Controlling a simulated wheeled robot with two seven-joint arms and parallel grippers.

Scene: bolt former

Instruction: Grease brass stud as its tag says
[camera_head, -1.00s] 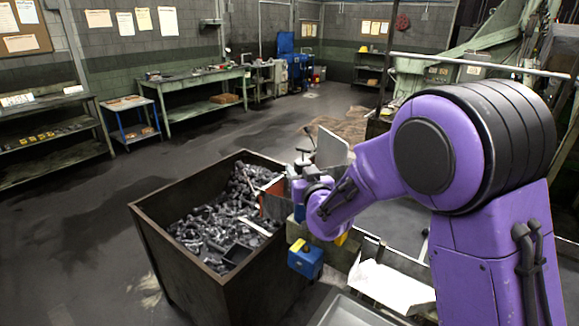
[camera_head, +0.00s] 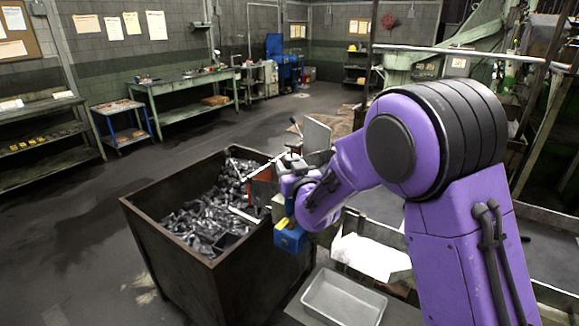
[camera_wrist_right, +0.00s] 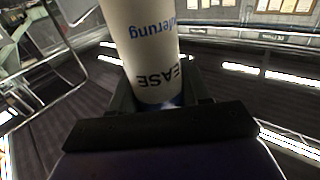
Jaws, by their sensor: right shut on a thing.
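My right gripper (camera_wrist_right: 160,104) is shut on a white cylinder, the grease tube (camera_wrist_right: 142,45), in the right wrist view. The gripper's fingers there are largely hidden or too small to make out. I cannot make out the brass stud or its tag in either view. My left gripper is not in view.
The dark bin (camera_head: 172,246) holds many dark metal parts. A blue and yellow box (camera_head: 290,237) is at its right side. An empty grey tray (camera_head: 343,302) and a white sheet-like piece (camera_head: 369,257) lie below my arm. Open floor lies left of the bin.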

